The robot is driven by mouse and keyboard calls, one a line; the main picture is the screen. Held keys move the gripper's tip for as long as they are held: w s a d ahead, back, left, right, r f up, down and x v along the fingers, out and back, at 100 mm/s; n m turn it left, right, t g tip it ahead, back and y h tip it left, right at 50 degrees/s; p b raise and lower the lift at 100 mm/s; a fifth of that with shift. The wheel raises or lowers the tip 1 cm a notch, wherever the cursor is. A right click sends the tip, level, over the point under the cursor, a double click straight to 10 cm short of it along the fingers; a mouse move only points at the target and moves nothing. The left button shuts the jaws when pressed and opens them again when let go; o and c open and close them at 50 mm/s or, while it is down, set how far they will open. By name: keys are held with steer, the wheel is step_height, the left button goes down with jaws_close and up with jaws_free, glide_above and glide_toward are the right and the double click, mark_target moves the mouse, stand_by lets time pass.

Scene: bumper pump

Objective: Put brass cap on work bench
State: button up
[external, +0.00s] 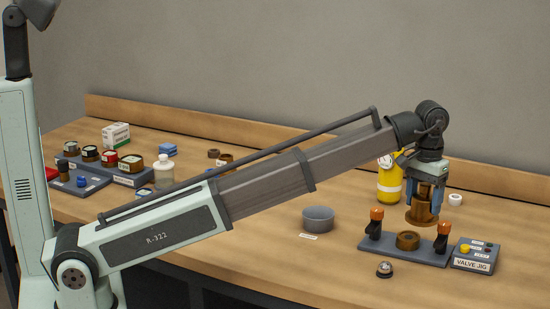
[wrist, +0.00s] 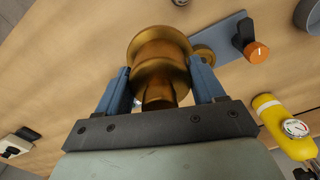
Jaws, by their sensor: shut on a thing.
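My gripper (external: 427,187) is shut on the brass cap (external: 422,212), holding it in the air above the valve jig (external: 385,247). In the wrist view the brass cap (wrist: 160,65) is a stepped, round golden piece between the two blue fingers of my gripper (wrist: 160,82). A brass ring-shaped part (external: 407,240) sits on the jig plate between two orange-topped clamps, below the cap and apart from it. The wooden work bench (external: 300,262) lies beneath all of this.
A grey bowl (external: 318,219) stands left of the jig, and a small bell-like dome (external: 384,269) sits in front. The jig's control box (external: 474,258) is at right.

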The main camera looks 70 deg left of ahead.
steer(key=s+d, duration=0.1)
steer(key=d, duration=0.5)
steer(key=shift+m, duration=0.3)
steer(key=shift+w+a+f, duration=0.1)
steer(key=shift+a+f, duration=0.1)
steer(key=shift+f, duration=3.55)
steer(key=shift+a+f, duration=0.2)
steer(key=shift+f, duration=3.55)
steer(key=shift+f, duration=0.1)
steer(key=o, duration=1.3)
step_height(320, 180, up, 12)
